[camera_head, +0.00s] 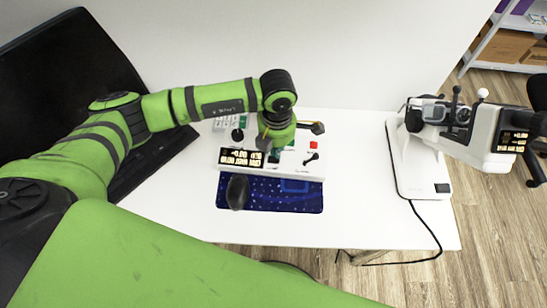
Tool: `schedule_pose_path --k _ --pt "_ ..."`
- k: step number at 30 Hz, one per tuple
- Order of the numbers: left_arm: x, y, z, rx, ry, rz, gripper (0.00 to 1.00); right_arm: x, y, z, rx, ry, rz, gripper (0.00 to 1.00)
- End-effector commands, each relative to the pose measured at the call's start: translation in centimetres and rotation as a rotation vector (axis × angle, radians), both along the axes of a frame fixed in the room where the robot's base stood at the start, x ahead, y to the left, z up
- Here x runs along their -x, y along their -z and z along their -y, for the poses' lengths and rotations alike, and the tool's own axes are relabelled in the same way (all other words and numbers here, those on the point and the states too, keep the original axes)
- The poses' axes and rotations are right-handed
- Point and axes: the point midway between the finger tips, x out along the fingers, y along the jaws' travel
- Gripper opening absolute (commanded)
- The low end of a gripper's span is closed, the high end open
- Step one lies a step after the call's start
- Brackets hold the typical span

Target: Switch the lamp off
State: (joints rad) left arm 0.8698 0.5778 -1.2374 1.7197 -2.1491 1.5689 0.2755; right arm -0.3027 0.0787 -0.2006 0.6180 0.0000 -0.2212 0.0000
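No lamp is plainly recognisable in this view. A white control panel (297,168) lies on the white table, with a lit display (241,157), a red button (313,145), and black knobs and levers. My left gripper (288,137) is over the middle of the panel, at the end of my green arm. Dark parts with yellow show on two sides of it, but my wrist hides most of its fingers, so I cannot tell whether they are open. The panel under the wrist is hidden. My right gripper is not in view.
A dark blue mat (290,200) with a black mouse-like object (237,192) lies in front of the panel. A white eye-test instrument (480,140) stands at the right, on a base (422,180) with a trailing cable. A large black screen (70,70) is at the left.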

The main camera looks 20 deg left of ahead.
Motion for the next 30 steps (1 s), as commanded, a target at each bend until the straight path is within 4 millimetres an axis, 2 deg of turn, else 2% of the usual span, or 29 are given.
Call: schedule_pose_path --k 30 --pt "0.00 0.86 -0.01 0.000 0.000 0.000 0.00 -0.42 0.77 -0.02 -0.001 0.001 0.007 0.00"
